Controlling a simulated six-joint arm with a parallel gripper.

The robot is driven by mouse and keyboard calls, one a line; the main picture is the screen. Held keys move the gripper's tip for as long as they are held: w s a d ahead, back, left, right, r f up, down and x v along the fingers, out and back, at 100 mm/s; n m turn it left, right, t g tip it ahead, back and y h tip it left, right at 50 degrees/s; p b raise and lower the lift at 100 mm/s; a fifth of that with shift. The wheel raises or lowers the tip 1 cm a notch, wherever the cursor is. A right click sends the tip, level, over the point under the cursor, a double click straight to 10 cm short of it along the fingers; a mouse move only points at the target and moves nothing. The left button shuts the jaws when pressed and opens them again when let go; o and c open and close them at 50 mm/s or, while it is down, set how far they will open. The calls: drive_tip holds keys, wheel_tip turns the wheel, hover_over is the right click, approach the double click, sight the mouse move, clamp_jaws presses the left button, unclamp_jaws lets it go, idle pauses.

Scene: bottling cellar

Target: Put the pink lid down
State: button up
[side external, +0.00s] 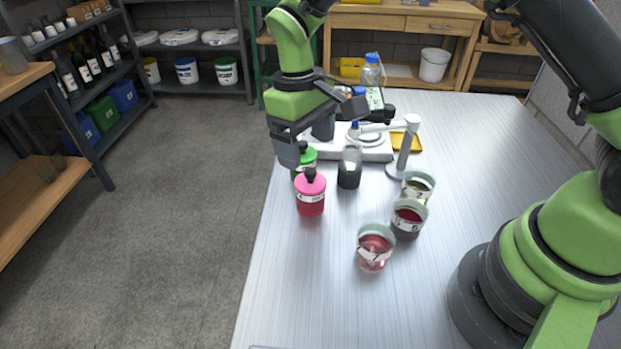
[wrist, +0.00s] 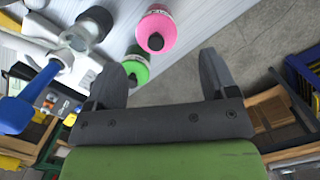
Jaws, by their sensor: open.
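The pink lid (side external: 311,183), with a black knob, sits on top of a pink jar (side external: 311,208) with a white label, which stands upright near the table's left edge. The lid also shows in the wrist view (wrist: 161,22), at the top, beyond my fingertips. My gripper (side external: 322,132) is open and above the table, behind and above the pink jar in the side view. In the wrist view nothing lies between its fingers (wrist: 162,75). My gripper is apart from the lid.
A green jar (side external: 306,156) stands just behind the pink one, close to my gripper. The front of the table (side external: 310,305) is clear.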

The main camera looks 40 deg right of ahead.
sight(310, 171)
drive_tip(key=f, duration=0.6)
drive_tip(key=shift+s+d+f, duration=0.1)
drive_tip(key=shift+d+f, duration=0.1)
drive_tip(key=shift+d, duration=0.1)
drive_tip(key=c, duration=0.9)
wheel_tip(310, 171, up, 8)
drive_tip(key=shift+r, duration=0.25)
drive_tip(key=shift+s+d+r, duration=0.1)
drive_tip(key=shift+d+r, duration=0.05)
drive_tip(key=shift+r, duration=0.15)
drive_tip(key=s+d+f+n, duration=0.1)
drive_tip(key=s+f+n, duration=0.1)
drive_tip(key=f, duration=0.1)
drive_tip(key=s+d+f+n, duration=0.2)
drive_tip(key=f, duration=0.1)
drive_tip(key=s+d+f+n, duration=0.1)
drive_tip(key=f+n, duration=0.1)
drive_tip(key=f, duration=0.2)
drive_tip(key=shift+s+d+h, duration=0.3)
drive_tip(key=shift+s, duration=0.1)
drive_tip(key=shift+f, duration=2.4)
clamp_jaws()
